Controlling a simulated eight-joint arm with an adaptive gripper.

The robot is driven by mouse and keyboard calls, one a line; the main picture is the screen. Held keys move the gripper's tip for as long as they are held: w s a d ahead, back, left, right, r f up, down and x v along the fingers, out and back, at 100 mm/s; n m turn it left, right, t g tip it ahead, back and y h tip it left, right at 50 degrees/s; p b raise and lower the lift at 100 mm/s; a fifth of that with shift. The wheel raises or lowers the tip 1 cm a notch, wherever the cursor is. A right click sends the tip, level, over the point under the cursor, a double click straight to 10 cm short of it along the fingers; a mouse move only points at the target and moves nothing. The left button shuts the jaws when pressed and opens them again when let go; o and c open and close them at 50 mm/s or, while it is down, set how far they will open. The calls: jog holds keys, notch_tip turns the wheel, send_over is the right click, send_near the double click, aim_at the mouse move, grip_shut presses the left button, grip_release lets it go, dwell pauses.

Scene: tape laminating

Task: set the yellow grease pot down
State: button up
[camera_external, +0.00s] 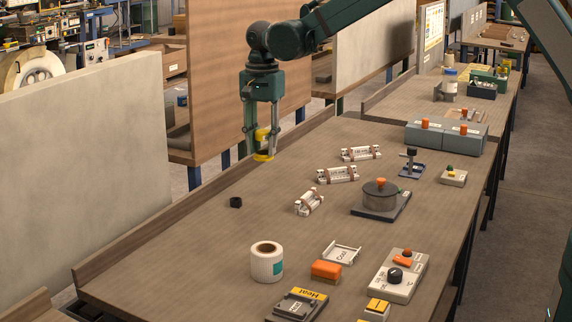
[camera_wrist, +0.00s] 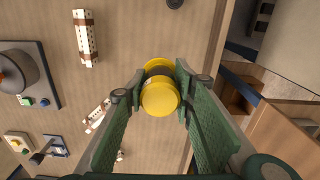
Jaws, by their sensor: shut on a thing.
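The yellow grease pot (camera_external: 263,156) is held between the fingers of my gripper (camera_external: 262,138). In the wrist view the pot (camera_wrist: 159,99) shows yellow ends with a dark band around its middle, and the fingers of my gripper (camera_wrist: 158,84) close on it from both sides. In the external view the pot hangs at the lower end of the fingers, near the long left edge of the wooden table (camera_external: 215,250). It looks raised above the tabletop; the exact gap is hard to tell.
A small black cap (camera_external: 235,202) stands on the table nearby. A white tape roll (camera_external: 266,262) stands nearer the front. Bare tabletop surrounds the cap.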

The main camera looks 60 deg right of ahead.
jog(key=s+a, duration=0.7)
jog(key=a, duration=0.9)
jog(key=s+a, duration=0.7)
jog(key=a, duration=1)
jog(key=s+a+n, duration=0.1)
jog(key=s+a, duration=0.7)
jog(key=a, duration=0.9)
jog(key=shift+r+p, duration=0.15)
jog(key=shift+p, duration=0.25)
jog(key=shift+a, duration=0.1)
jog(key=shift+f, duration=3.15)
jog(key=shift+f, duration=1.85)
jog(key=shift+f+b, duration=0.2)
jog(key=shift+b, duration=0.1)
